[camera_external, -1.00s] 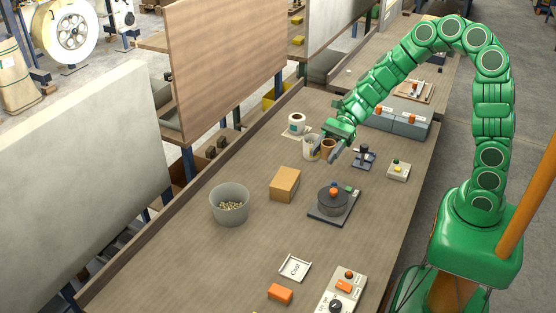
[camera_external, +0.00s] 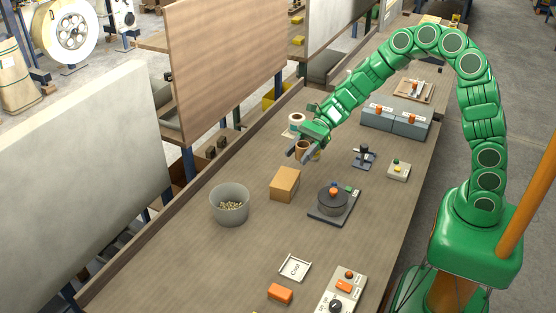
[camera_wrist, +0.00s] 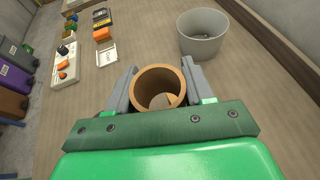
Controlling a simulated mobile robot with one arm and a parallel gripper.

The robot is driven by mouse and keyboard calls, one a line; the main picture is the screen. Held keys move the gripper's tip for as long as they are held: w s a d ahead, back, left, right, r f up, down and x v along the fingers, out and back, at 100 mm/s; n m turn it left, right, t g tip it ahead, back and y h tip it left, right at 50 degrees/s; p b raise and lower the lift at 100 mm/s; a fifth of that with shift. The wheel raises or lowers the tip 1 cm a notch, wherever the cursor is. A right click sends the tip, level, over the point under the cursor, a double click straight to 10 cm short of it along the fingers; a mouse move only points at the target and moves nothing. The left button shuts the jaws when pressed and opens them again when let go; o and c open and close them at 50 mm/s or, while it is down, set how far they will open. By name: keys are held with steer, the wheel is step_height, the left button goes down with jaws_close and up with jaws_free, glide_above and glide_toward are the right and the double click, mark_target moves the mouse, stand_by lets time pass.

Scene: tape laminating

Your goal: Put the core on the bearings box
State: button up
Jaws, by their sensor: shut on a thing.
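The core is a short brown cardboard tube (camera_external: 302,146), open at the top and about upright. My gripper (camera_external: 304,152) is shut on it, one finger on each side, as the wrist view also shows (camera_wrist: 158,72). A plain tan box (camera_external: 285,184), which I take for the bearings box, stands on the bench. In the external view it is just below and left of the held core, apart from it. In the wrist view the box is mostly hidden; a tan patch shows through the tube, but I cannot tell what it is.
A grey bin (camera_external: 229,207) with small pale pieces stands left of the box; it also shows in the wrist view (camera_wrist: 201,42). A dark round device (camera_external: 333,200) is right of the box. A white roll (camera_external: 296,119) is behind. The bench front is partly clear.

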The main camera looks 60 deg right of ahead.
glide_above(282, 180)
steer(key=shift+a+f, duration=0.1)
steer(key=shift+f, duration=4.5)
steer(key=shift+f, duration=0.15)
steer(key=o, duration=1)
